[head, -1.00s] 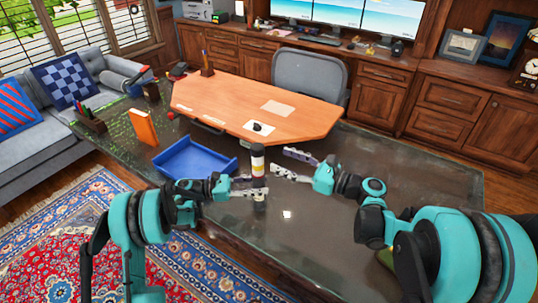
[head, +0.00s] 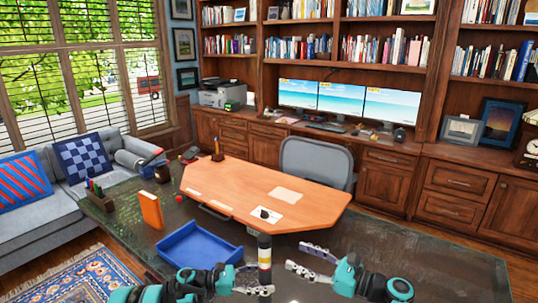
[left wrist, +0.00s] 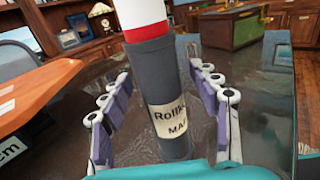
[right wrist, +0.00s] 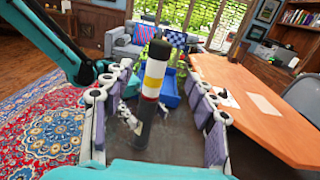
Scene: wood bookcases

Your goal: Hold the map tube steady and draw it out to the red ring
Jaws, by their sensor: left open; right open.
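The map tube (head: 264,258) stands upright on the dark glassy desktop, with a black cap above pale and yellow bands. In the left wrist view its dark grey lower sleeve (left wrist: 170,125) bears a partly readable label, with a red ring (left wrist: 148,33) and white above. My left gripper (head: 257,279) is open, its fingers on either side of the sleeve with gaps showing. My right gripper (head: 306,261) is open and empty, right of the tube, jaws facing it. In the right wrist view the tube (right wrist: 148,105) appears between those fingers, farther off.
A blue tray (head: 200,247) lies left of the tube. An orange book (head: 151,211) and a pen holder (head: 100,197) stand farther left. A raised wooden desktop (head: 240,187) lies behind the tube. The dark desktop (head: 400,250) to the right is clear.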

